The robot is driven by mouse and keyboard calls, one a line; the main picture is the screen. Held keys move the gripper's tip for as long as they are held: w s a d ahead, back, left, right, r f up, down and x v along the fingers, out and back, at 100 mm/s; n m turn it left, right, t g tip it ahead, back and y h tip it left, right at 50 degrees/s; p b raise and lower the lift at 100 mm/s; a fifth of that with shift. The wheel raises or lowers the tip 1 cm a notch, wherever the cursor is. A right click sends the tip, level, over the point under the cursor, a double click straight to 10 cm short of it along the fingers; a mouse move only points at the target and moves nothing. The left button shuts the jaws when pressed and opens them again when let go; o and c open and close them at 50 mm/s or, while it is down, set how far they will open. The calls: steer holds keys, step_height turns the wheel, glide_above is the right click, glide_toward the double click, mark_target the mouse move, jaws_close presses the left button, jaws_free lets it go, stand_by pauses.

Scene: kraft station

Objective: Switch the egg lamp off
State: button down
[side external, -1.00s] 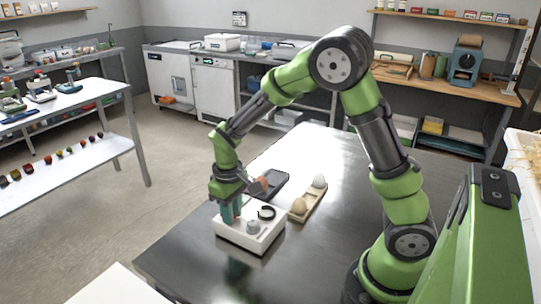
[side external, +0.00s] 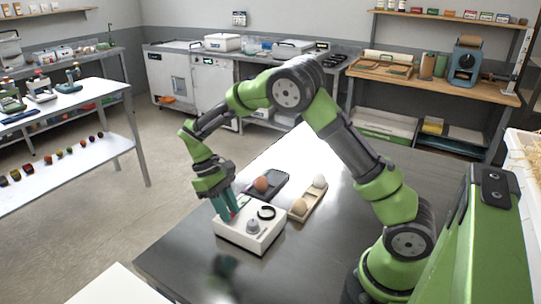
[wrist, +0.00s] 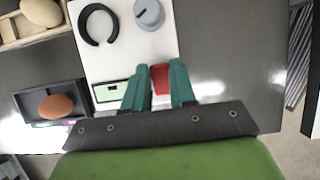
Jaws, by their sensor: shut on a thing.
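The egg lamp is a white box (side external: 262,238) on the dark table, with a black ring (side external: 266,213) and a grey knob (side external: 252,227) on top. In the wrist view, its white top (wrist: 130,50) shows the ring (wrist: 98,24), the knob (wrist: 149,13), a small pale display (wrist: 107,92) and a red switch (wrist: 160,78). My gripper (wrist: 160,84) has its teal fingers on both sides of the red switch, shut on it. In the side view my gripper (side external: 231,212) leans at the lamp's far left end. The fingers partly hide the switch.
A dark tray (side external: 280,181) with a brown egg (side external: 262,184) lies behind the lamp. A wooden holder (side external: 311,204) with two eggs stands to the right of the lamp. The table is bare to the right and in front.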

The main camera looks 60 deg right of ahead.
steer(key=c, duration=0.9)
jaws_free()
steer(key=v, duration=1.7)
